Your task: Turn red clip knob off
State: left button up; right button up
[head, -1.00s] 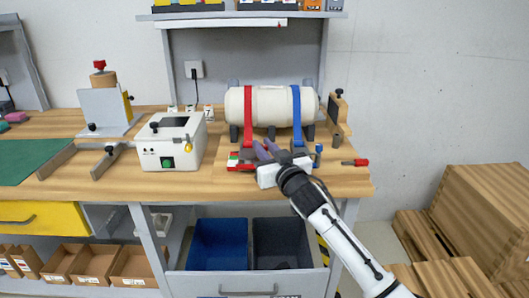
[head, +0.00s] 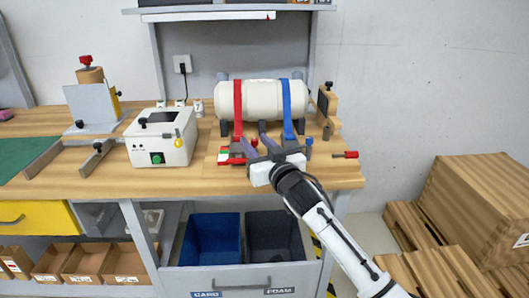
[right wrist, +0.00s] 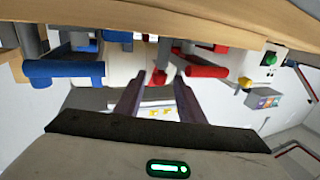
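A red strap (head: 238,105) and a blue strap (head: 287,105) run over a cream cylinder (head: 262,98) on the bench. A red clip (head: 234,160) lies at the foot of the red strap. My right gripper (head: 254,139) is in front of the cylinder, its two fingers apart and pointing at the strap feet. In the right wrist view the fingers (right wrist: 157,78) are open, with a small red knob (right wrist: 165,75) showing between their tips; contact cannot be told. A red cylindrical handle (right wrist: 205,71) is beside them, and a blue one (right wrist: 63,73) lies to the left. My left gripper is not seen.
A white box (head: 162,141) with a green button stands left of the cylinder. A red-tipped tool (head: 345,155) lies at the right of the bench. A wooden stand (head: 328,110) is right of the cylinder. Blue and grey bins (head: 214,240) sit below the bench edge.

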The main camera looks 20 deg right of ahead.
jog(key=s, duration=0.8)
jog(key=shift+s+d, duration=0.25)
jog(key=shift+d, duration=0.05)
jog(key=s+a+f+n+g+y, duration=0.1)
jog(key=s+a+f+g, duration=0.15)
jog(key=s+f, duration=0.95)
jog(key=s+a+f+g, duration=0.3)
jog(key=s+f, duration=0.5)
jog(key=f, duration=0.8)
jog(key=s+f+g, duration=0.4)
jog(key=s+f, duration=0.4)
jog(key=s, duration=0.6)
jog(key=shift+a, duration=0.35)
